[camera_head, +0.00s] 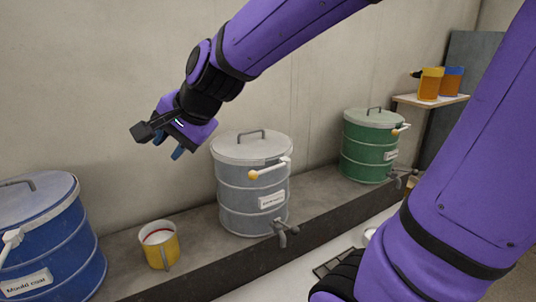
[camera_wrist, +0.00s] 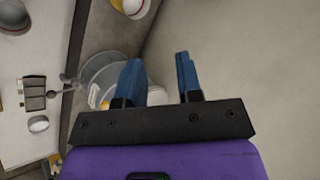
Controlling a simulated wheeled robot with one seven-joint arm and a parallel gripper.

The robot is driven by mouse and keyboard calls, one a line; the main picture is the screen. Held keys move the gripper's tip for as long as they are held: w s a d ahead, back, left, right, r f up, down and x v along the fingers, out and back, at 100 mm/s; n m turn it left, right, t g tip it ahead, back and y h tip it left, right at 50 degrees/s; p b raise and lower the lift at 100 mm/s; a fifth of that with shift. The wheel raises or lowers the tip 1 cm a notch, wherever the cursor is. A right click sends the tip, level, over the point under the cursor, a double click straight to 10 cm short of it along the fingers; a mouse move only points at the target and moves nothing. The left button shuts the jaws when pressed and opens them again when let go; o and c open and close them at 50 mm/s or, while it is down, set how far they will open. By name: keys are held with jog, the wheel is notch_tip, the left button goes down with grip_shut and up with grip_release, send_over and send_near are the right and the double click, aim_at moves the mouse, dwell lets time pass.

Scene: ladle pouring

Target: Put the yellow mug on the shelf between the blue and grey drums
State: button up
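The yellow mug (camera_head: 162,252) stands upright on the grey shelf (camera_head: 120,243), between the blue drum (camera_head: 55,250) and the grey drum (camera_head: 253,205). It has a pale inside with a red band, and its handle faces forward. My gripper (camera_head: 168,150) is above the shelf, up and left of the grey drum's lid, apart from the mug. In the wrist view its two blue fingers (camera_wrist: 161,78) are spread with nothing between them. A yellow and white thing, likely the mug (camera_wrist: 133,6), is cut off at the top edge there.
A green drum (camera_head: 368,155) stands farther right on the shelf. The grey drum has a tap (camera_head: 282,232) and a yellow-tipped lever (camera_head: 268,170) sticking forward. Orange and blue mugs (camera_head: 430,86) stand on a small wooden shelf (camera_head: 440,103) at the back right. A wall runs behind the drums.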

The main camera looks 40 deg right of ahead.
jog(key=s+d+n+g+h, duration=0.1)
jog(key=s+d+n, duration=0.3)
jog(key=s, duration=0.4)
jog(key=s+d+n+g+h, duration=0.1)
jog(key=s+d+n+h, duration=0.1)
jog(key=s+d+n, duration=0.3)
jog(key=s+n, duration=0.2)
jog(key=s, duration=0.2)
jog(key=shift+r, duration=0.25)
